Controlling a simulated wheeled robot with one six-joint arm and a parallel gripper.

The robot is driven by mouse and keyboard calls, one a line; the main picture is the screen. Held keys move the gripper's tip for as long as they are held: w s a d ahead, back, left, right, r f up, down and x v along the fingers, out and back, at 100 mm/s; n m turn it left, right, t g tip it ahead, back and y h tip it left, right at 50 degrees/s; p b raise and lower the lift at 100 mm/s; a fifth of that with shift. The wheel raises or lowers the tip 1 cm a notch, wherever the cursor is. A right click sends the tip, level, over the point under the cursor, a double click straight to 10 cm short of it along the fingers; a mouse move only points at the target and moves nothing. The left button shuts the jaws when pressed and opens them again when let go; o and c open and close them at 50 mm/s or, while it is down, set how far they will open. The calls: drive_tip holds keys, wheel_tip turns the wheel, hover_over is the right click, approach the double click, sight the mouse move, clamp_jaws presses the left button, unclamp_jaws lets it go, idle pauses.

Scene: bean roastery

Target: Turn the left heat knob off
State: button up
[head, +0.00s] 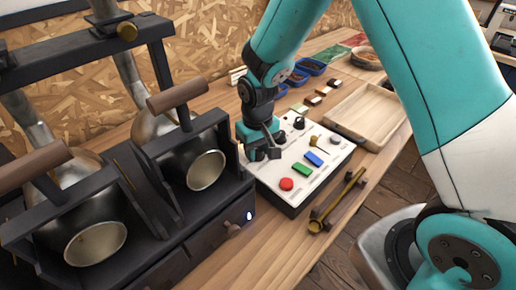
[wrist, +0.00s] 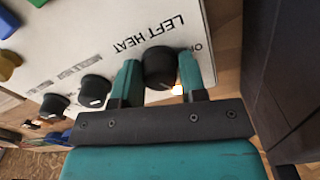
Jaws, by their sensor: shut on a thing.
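The left heat knob (wrist: 160,66) is black and round, on a pale control panel (wrist: 100,30) printed "LEFT HEAT" beside it. My gripper (wrist: 160,80) has one teal finger on each side of the knob and is shut on it. A small orange-yellow glow shows at the knob's lower edge. An "O" shows at the edge of the panel, with the rest of that label cut off by the knob or finger. The knob's pointer is not clear. In the head view my gripper (head: 261,150) is down at the panel's (head: 262,172) left end and mostly hides the knob.
More black knobs (wrist: 95,91) stand in a row beside it. The panel also carries a red button (head: 286,184), a green switch (head: 301,169) and a blue switch (head: 314,158). The dark roaster frame (head: 215,205) stands close on the left. A wooden tray (head: 365,112) lies right.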

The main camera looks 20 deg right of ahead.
sight(258, 149)
drive_tip(key=shift+n, duration=0.3)
drive_tip(key=n+p, duration=0.1)
drive_tip(key=n, duration=1)
drive_tip(key=shift+p, duration=0.4)
drive_tip(key=o, duration=0.9)
drive_tip(key=shift+r, duration=0.1)
wheel_tip(258, 149, up, 17)
drive_tip(key=shift+r+b, duration=0.15)
drive_tip(key=shift+b, duration=0.2)
